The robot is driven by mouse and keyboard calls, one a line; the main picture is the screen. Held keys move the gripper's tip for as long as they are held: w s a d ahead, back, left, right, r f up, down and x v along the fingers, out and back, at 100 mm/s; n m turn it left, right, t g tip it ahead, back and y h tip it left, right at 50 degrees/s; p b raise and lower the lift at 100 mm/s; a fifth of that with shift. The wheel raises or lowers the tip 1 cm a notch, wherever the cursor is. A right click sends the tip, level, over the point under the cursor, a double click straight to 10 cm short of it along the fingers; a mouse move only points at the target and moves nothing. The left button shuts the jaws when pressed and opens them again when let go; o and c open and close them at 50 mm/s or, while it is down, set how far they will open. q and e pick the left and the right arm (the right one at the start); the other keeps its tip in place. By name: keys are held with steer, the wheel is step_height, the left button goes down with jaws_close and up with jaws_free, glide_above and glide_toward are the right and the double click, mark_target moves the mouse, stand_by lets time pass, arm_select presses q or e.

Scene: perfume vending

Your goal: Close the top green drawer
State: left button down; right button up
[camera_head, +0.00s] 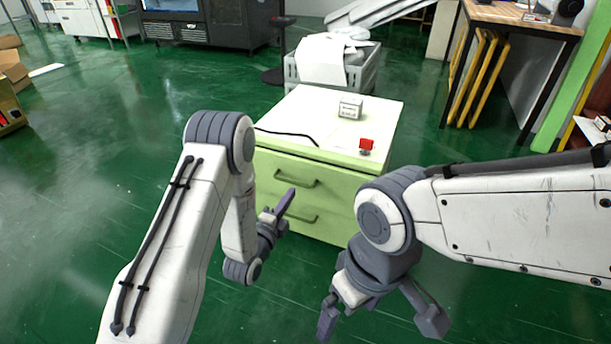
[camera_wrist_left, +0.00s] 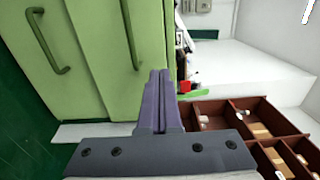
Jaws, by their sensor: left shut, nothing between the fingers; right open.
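The green cabinet (camera_head: 340,118) stands ahead, with two drawers below a pale top. The top green drawer (camera_head: 335,183) has a bar handle (camera_head: 297,181); in the left wrist view this drawer (camera_wrist_left: 105,45) appears sideways. Its front looks close to flush with the cabinet; I cannot tell whether a small gap remains. The lower drawer (camera_head: 325,226) is under it. My left gripper (camera_head: 286,203) is shut and empty in front of the drawers, its purple fingers (camera_wrist_left: 158,105) pointing toward the cabinet; contact is unclear. My right gripper (camera_head: 380,312) is open and empty, lower and nearer.
A small white box (camera_head: 350,107), a red block (camera_head: 366,144) and a black cable (camera_head: 288,134) lie on the cabinet top. A grey crate (camera_head: 357,78) stands behind. A table (camera_head: 525,18) is at the back right. Green floor (camera_head: 110,130) is clear at left.

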mark_target(309, 166)
arm_select(q)
steer(key=b+x, duration=0.4)
steer(key=x, duration=0.7)
steer(key=shift+f, duration=0.1)
steer(key=shift+w, duration=0.15)
